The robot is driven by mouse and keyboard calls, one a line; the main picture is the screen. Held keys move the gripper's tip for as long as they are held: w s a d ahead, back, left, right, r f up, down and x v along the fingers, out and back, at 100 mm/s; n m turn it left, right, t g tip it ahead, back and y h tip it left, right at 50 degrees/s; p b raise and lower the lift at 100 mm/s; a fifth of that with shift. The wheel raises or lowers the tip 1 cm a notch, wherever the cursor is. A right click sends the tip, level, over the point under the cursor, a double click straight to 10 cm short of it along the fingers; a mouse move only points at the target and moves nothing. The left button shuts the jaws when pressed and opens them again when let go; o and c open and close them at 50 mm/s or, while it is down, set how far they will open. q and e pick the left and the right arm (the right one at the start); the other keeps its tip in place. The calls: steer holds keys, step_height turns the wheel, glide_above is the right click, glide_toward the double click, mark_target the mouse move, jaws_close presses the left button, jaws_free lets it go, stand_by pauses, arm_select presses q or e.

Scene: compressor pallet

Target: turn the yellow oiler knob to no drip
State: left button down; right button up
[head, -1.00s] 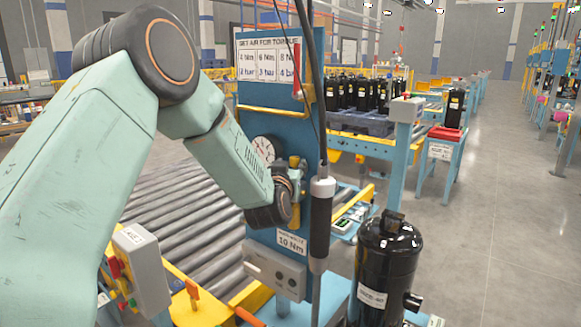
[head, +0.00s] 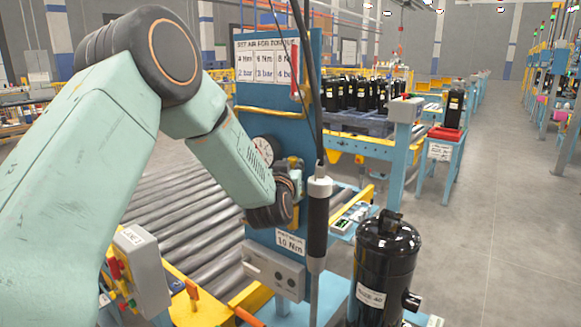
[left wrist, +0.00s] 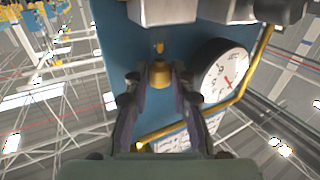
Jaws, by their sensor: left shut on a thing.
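The yellow oiler knob (left wrist: 159,74) shows in the left wrist view, in front of the blue panel (left wrist: 122,50). My left gripper (left wrist: 160,80) has one finger on each side of it and is shut on it. In the head view, my left arm reaches from the left to the panel (head: 265,95). Its wrist hides most of the gripper and the knob there. How far the knob is turned cannot be told. My right gripper is not in view.
A round white gauge (left wrist: 225,76) sits beside the knob; it also shows in the head view (head: 264,150). A black-handled tool (head: 318,225) hangs close to the right of my wrist. A black compressor (head: 384,265) stands at the lower right. Rollers (head: 175,205) lie behind my arm.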

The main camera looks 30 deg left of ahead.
arm_select(q)
steer(key=shift+r+m+h, duration=0.2)
steer(key=shift+m+h, duration=0.1)
steer(key=shift+a+r+m+t+h+p, duration=0.1)
steer(key=shift+a+m+t+h+p, duration=0.15)
steer(key=shift+m+h, duration=1.1)
steer(key=shift+a+f+m+t+h+p, duration=0.25)
steer(key=shift+m+h, duration=0.55)
steer(key=shift+h, duration=1.2)
steer(key=shift+a+r+m+t+h, duration=0.1)
steer(key=shift+a+r+m+h, duration=0.2)
steer(key=shift+m+h, duration=1.05)
steer(key=shift+h, duration=0.8)
steer(key=c, duration=1.5)
jaws_free()
steer(key=o, duration=0.4)
steer(key=shift+s+d, duration=0.1)
steer(key=shift+c, duration=0.2)
steer(key=shift+f, duration=0.25)
steer(key=shift+s, duration=0.1)
